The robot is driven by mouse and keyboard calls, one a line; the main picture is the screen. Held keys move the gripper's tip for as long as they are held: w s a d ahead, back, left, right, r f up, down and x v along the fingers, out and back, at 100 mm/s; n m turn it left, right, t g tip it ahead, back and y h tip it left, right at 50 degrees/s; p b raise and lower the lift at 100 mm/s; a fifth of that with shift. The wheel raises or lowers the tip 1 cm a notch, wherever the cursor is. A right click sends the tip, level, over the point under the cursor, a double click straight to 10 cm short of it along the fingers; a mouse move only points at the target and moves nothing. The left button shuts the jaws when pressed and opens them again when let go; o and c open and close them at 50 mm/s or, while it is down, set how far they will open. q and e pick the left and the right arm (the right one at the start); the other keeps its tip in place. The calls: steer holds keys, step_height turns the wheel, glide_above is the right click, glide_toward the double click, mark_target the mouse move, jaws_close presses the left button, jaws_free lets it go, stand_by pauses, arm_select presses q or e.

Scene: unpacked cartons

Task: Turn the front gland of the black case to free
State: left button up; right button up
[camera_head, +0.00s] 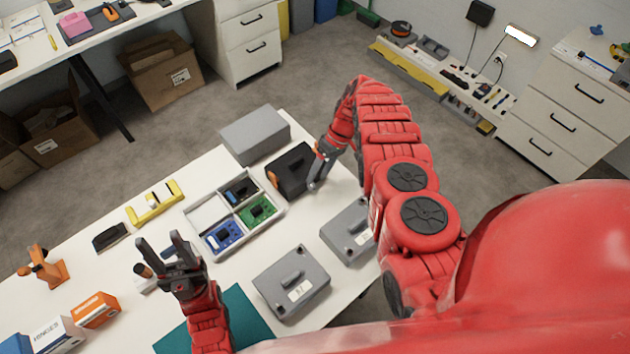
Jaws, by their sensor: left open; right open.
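The black case (292,166) stands near the far edge of the white table. A small orange part (271,178) shows on its left side; I cannot tell whether it is a gland or how it is turned. My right gripper (315,184) is open, pointing down at the right end of the case. It hides part of that end, and I cannot tell whether it touches. My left gripper (164,246) is open and empty, with its fingers raised above the near left part of the table.
A grey box (255,134) stands behind the case. A white divided tray (204,212) with circuit boards lies left of it. Two grey lidded boxes (292,278) (346,226) are nearer. A yellow holder (155,203) and teal mat (246,316) lie left and front.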

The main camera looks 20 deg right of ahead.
mark_target(312, 187)
steer(key=shift+b+x, duration=0.3)
steer(key=shift+x, duration=1.2)
jaws_close()
